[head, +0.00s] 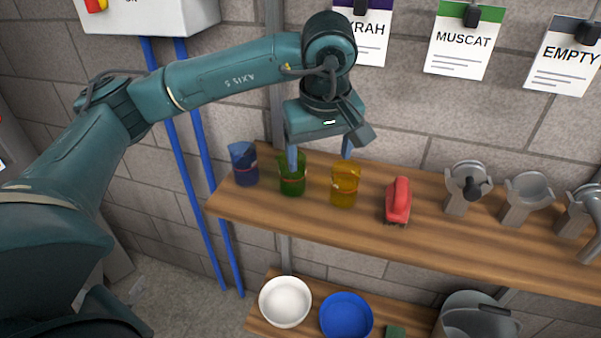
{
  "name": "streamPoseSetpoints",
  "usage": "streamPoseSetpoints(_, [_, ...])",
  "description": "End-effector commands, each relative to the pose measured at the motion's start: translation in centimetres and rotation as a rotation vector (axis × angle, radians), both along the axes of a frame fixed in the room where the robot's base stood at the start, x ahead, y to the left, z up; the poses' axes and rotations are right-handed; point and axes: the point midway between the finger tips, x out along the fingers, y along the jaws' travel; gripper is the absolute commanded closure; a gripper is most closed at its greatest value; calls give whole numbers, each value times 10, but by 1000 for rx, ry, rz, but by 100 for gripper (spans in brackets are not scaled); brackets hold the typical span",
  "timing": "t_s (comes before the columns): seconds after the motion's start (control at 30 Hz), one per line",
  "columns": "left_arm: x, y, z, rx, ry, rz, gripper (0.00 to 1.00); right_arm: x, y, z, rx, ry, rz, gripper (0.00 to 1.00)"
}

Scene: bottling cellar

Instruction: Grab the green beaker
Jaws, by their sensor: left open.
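The green beaker (292,180) stands upright on the wooden shelf, between a blue beaker (244,166) on its left and a yellow beaker (345,188) on its right. My left gripper (320,156) is open and points down above the shelf. Its left finger overlaps the top of the green beaker in the picture, and its right finger overlaps the top of the yellow beaker. I cannot tell whether either finger touches a beaker. The space between the fingers looks empty. My right gripper is not in view.
The wooden shelf (335,228) also holds a red-handled brush (398,200) and metal fittings (463,188) further right. The stone wall is close behind. A lower shelf holds a white bowl (285,302) and a blue bowl (346,316). Blue pipes run down at left.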

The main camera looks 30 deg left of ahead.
Motion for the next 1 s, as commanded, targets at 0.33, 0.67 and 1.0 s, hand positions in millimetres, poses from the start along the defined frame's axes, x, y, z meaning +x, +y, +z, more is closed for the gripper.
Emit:
streamPoseSetpoints(0.33, [14, 50, 4, 174, -62, 32, 24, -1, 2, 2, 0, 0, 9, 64])
streamPoseSetpoints(0.67, [27, 63, -41, 169, -65, 30, 24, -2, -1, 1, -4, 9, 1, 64])
streamPoseSetpoints(1.0, [32, 77, -77, 169, -63, 31, 24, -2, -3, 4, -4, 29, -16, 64])
